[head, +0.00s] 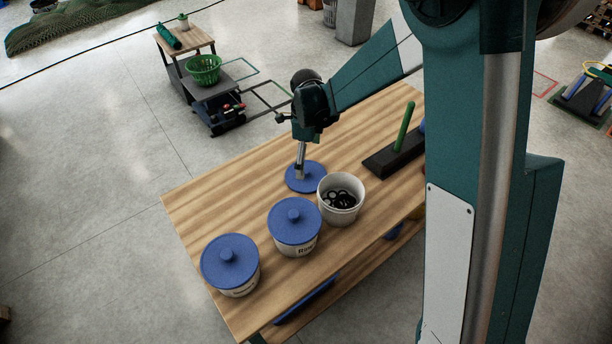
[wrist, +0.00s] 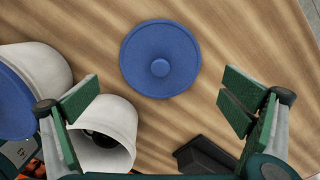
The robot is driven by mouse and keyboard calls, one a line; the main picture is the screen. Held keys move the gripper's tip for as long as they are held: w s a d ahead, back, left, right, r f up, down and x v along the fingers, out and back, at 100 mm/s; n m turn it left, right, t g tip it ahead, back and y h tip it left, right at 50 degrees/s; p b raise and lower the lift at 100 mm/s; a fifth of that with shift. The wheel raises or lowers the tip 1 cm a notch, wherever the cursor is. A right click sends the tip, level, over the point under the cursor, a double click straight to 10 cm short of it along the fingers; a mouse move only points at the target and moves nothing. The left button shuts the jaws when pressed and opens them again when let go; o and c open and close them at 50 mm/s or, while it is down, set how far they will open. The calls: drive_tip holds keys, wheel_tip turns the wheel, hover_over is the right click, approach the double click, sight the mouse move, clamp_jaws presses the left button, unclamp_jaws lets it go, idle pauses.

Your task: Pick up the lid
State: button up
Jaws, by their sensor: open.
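A loose round blue lid (head: 312,185) with a small centre knob lies flat on the wooden table. It also shows at the top centre of the wrist view (wrist: 160,55), fully visible there. My gripper (head: 300,173) hangs above the lid in the head view and hides part of it, including the knob. In the wrist view my gripper (wrist: 160,98) is open, its green-padded fingers spread wide and empty. The lid appears beyond the fingertips, not between them. An uncovered white tub (head: 341,214) with black rings inside stands close beside the lid.
Two white tubs with blue lids, one in the middle (head: 295,220) and one at the front left (head: 230,262), stand in a row with the uncovered tub. A black stand (head: 385,162) with a green post (head: 404,127) is to the right. The table's left part is clear.

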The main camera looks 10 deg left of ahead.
sight(306, 170)
drive_tip(key=shift+f, duration=1.05)
drive_tip(key=shift+f, duration=0.1)
drive_tip(key=shift+f+b, duration=0.7)
drive_tip(key=shift+f, duration=1.8)
drive_tip(key=shift+c, duration=0.7)
drive_tip(key=c, duration=1.3)
drive_tip(key=shift+c, duration=0.2)
